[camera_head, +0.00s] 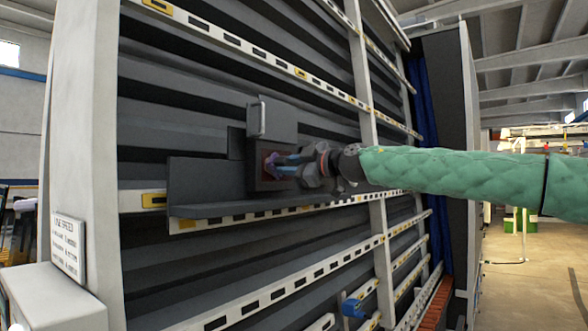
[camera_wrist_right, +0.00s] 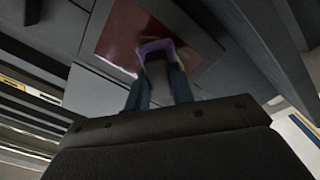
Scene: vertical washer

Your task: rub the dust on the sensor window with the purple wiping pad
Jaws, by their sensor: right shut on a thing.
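The sensor window (camera_wrist_right: 117,38) is a dark red glossy panel on a grey housing. In the head view it is a small reddish patch (camera_head: 268,159) on the dark box, partly hidden by my right gripper. My right gripper (camera_head: 284,160) reaches in from the right and is shut on the purple wiping pad (camera_wrist_right: 155,46). The pad lies in front of the window, at or very near its surface; I cannot tell whether it touches. Dust cannot be made out clearly on the glass. My left gripper is in neither view.
The dark sensor box (camera_head: 270,180) stands on a grey ledge (camera_head: 215,209) of the large washer frame. A raised flap (camera_head: 256,119) sits above the window. Slotted rails (camera_head: 245,44) and an upright post (camera_head: 361,70) surround it. A printed sign (camera_head: 68,247) stands at lower left.

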